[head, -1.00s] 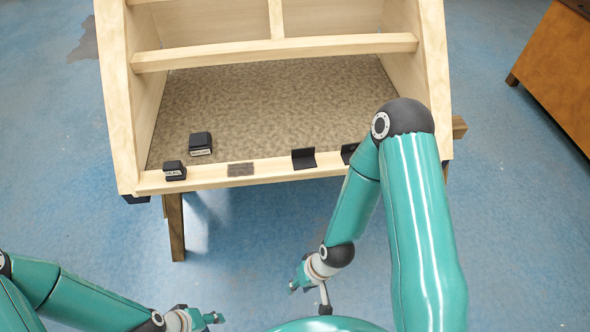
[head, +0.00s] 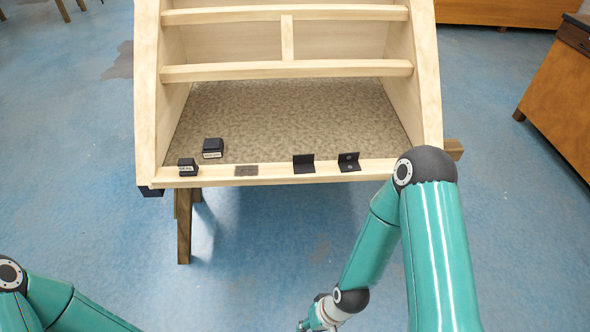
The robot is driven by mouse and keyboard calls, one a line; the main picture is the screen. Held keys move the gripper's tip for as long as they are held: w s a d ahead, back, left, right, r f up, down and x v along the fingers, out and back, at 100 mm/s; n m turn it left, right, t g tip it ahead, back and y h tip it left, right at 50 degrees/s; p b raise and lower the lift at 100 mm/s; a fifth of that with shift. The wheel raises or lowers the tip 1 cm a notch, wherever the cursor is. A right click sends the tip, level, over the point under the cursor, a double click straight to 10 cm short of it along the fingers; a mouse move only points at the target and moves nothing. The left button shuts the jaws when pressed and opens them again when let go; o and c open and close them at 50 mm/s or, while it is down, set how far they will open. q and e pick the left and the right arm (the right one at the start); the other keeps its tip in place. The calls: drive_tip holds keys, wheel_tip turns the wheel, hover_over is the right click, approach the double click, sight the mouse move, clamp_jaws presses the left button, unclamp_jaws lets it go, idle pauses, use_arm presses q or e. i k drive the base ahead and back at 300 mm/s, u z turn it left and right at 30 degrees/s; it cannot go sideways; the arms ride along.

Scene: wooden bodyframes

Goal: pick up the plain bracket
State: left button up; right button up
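A black L-shaped bracket (head: 304,164) with no visible holes, the plain one, sits on the front rail of the wooden frame. Another black bracket (head: 349,162) with small round marks sits to its right on the same rail. My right gripper (head: 303,325) is only partly in view at the bottom edge, well below and in front of the rail; its fingers are cut off. My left gripper is out of view; only part of its arm shows at the lower left. No gripper touches a bracket.
The wooden bodyframe (head: 427,110) stands on legs, with crossbars above its speckled floor panel (head: 290,115). A brown cabinet (head: 562,95) stands right. Blue floor in front is clear.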

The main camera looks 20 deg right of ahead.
sight(301, 163)
drive_tip(key=z, duration=0.15)
drive_tip(key=i, duration=0.9)
drive_tip(key=u, duration=0.05)
